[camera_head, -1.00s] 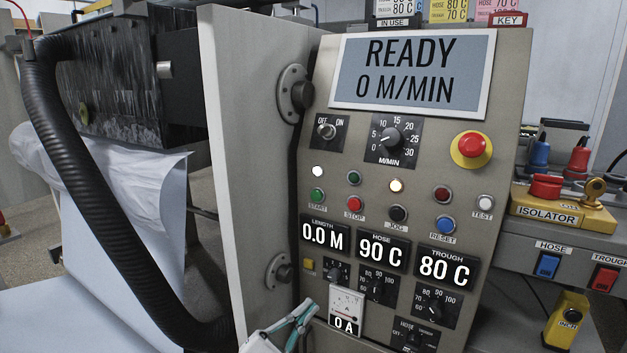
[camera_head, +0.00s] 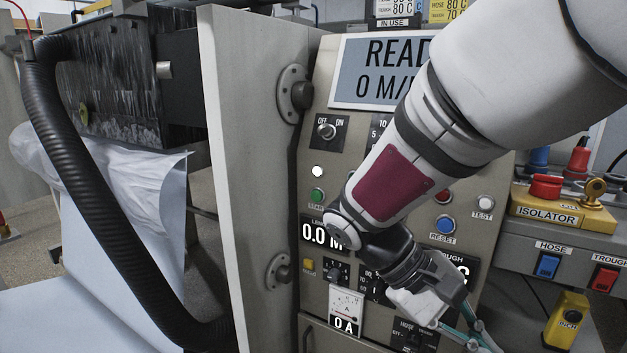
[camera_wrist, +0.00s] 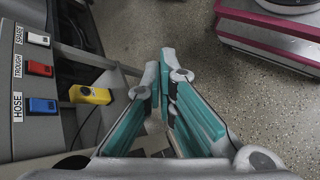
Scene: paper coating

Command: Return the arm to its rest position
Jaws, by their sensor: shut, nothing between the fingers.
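My arm crosses the right half of the head view, in front of the control panel (camera_head: 262,180). My gripper (camera_head: 487,346) hangs at the lower right end of the arm, partly cut off by the bottom edge. The wrist view shows its teal fingers (camera_wrist: 166,62) with the tips together and nothing between them. Beyond the fingertips is speckled floor (camera_wrist: 180,25). The arm hides much of the panel's dial, buttons and readouts. The display (camera_head: 368,75) shows only part of "READY" and "0 M/MIN".
A switch box (camera_head: 520,235) with blue HOSE and red TROUGH switches stands right of the panel, with a yellow INCH pendant (camera_head: 566,320) below. A black corrugated hose (camera_head: 100,220) and white paper (camera_head: 120,290) are at left. Open floor lies beyond the gripper.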

